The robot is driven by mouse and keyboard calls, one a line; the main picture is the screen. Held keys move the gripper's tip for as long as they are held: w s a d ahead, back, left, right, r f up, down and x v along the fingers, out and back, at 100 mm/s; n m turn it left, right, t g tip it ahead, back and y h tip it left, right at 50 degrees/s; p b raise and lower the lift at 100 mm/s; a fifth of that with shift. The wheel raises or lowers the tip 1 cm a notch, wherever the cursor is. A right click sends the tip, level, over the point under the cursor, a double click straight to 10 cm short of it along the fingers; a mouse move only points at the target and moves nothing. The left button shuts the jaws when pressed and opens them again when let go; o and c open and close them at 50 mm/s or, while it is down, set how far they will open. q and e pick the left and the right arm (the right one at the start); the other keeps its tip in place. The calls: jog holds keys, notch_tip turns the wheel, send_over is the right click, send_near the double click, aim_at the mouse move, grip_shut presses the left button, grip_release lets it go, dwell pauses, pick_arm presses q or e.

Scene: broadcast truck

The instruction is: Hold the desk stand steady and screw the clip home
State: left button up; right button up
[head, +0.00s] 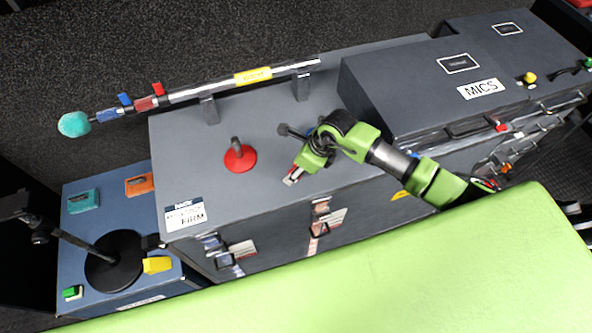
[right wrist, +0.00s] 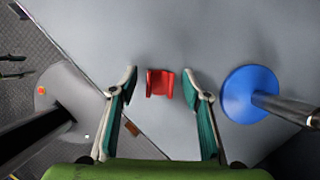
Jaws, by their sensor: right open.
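The black desk stand has a round base (head: 113,261) on the low blue case, and its stem runs up and left in the head view. The stem's dark top end is near the left edge, too dim to make out. My right gripper (head: 292,181) is low over the grey case top, pointing to the front left, well to the right of the stand. In the right wrist view its two fingers are open, with a small red clip (right wrist: 158,84) between them. Neither finger visibly touches the clip. My left gripper is not in view.
A red disc with a short post (head: 240,158) stands left of my right gripper. A blue disc with a metal post (right wrist: 238,95) stands close beside the fingers. A boom pole (head: 200,92) rests across uprights at the back. The MICS case (head: 415,85) blocks the right.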

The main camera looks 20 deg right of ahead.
jog(key=c, duration=1.1)
jog(key=shift+o, duration=0.2)
jog(key=shift+r, duration=0.1)
jog(key=shift+r+b, duration=0.35)
notch_tip(320, 180, up, 2)
jog(key=shift+d+r+b, duration=0.1)
jog(key=shift+r+b, duration=0.1)
jog(key=shift+b, duration=0.45)
jog(key=s+d+r+b, duration=0.4)
jog(key=s+d+r, duration=0.2)
jog(key=s+r, duration=0.3)
jog(key=shift+s+r, duration=0.4)
jog(key=shift+s, duration=1.45)
